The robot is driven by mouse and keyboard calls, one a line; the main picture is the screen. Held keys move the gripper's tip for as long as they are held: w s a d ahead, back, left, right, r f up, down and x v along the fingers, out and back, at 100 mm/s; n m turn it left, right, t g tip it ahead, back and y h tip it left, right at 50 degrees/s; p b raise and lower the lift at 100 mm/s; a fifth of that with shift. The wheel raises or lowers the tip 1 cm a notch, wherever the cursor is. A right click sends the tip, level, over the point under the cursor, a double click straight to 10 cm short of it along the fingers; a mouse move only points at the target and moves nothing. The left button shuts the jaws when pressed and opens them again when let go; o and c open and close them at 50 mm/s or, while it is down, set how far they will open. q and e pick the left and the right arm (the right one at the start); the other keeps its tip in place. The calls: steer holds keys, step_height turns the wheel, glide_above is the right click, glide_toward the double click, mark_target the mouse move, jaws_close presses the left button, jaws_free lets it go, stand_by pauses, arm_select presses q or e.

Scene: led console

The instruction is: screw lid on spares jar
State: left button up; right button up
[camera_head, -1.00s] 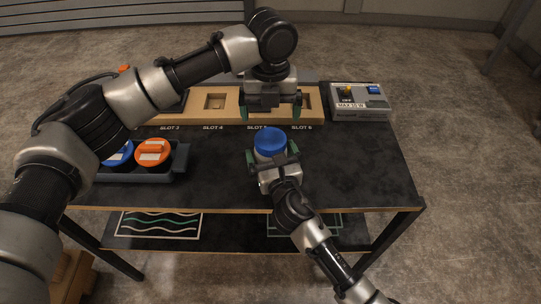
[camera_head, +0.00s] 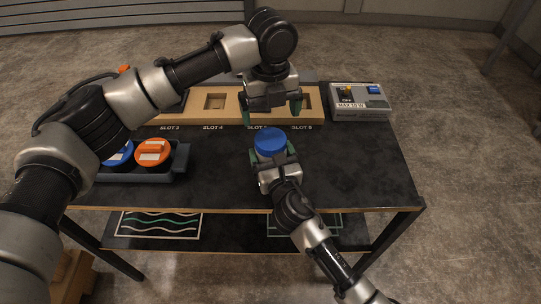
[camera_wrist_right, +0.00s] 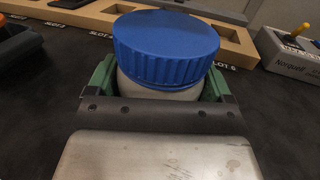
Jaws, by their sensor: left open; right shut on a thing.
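The spares jar stands upright on the dark tabletop with the blue lid (camera_head: 270,141) on top. In the right wrist view the lid (camera_wrist_right: 166,48) sits over the pale jar body (camera_wrist_right: 160,87) and looks slightly tilted; I cannot tell how tightly it is seated. My right gripper (camera_head: 275,157) is shut on the jar body below the lid, with green finger pads on both sides (camera_wrist_right: 160,85). My left gripper (camera_head: 271,106) is open and empty, pointing down above and behind the jar, in front of the slot board.
A wooden slot board (camera_head: 225,115) runs along the back. A grey switch box (camera_head: 360,103) stands at back right. A grey bin (camera_head: 177,165) at left holds a blue-topped (camera_head: 119,155) and an orange-topped item (camera_head: 152,152). The right tabletop (camera_head: 360,170) is clear.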

mark_target(271, 138)
arm_select(q)
steer(key=n, duration=0.8)
steer(key=shift+n, duration=0.4)
steer(key=n, duration=1.2)
steer(key=shift+n, duration=0.4)
steer(key=n, duration=0.6)
steer(key=shift+n, duration=0.4)
steer(key=shift+f, duration=0.1)
steer(key=shift+f, duration=3.95)
